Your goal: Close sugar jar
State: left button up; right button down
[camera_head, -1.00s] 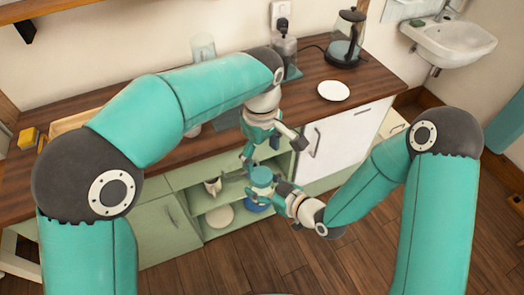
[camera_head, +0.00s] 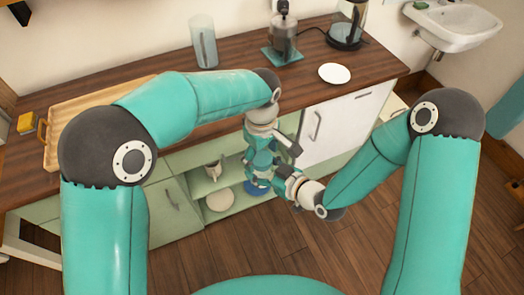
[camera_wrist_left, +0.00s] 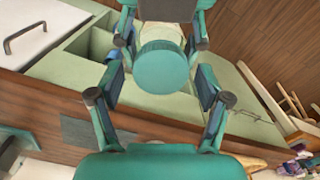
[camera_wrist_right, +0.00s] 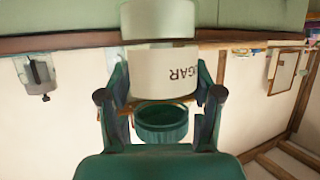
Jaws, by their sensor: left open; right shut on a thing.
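The white sugar jar (camera_wrist_right: 165,75) is between the fingers of my right gripper (camera_wrist_right: 163,85), which is shut on it. Its label is upside down in the right wrist view. In the left wrist view a round teal lid (camera_wrist_left: 161,67) is at the jar's end facing that camera. My left gripper (camera_wrist_left: 160,80) is open, with its fingers either side of the lid and visible gaps. A dark teal ring near the jar in the right wrist view could be lid or gripper. I cannot tell whether the lid is fully seated.
The wooden counter (camera_head: 240,118) runs behind the arms, with a white plate (camera_head: 334,73), kettle (camera_head: 346,28) and wooden tray (camera_head: 95,112) on it. Open green shelves below hold a bowl (camera_head: 220,199) and a pitcher (camera_head: 214,169). The floor at right is clear.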

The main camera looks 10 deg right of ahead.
pick_arm(q)
jog(key=shift+c, duration=0.3)
jog(key=c, duration=1.2)
jog(key=shift+o, duration=0.2)
jog(key=m, duration=1.1)
jog(key=shift+m, duration=0.3)
jog(key=m, duration=1)
jog(key=shift+w, duration=0.1)
jog(key=o, duration=1.4)
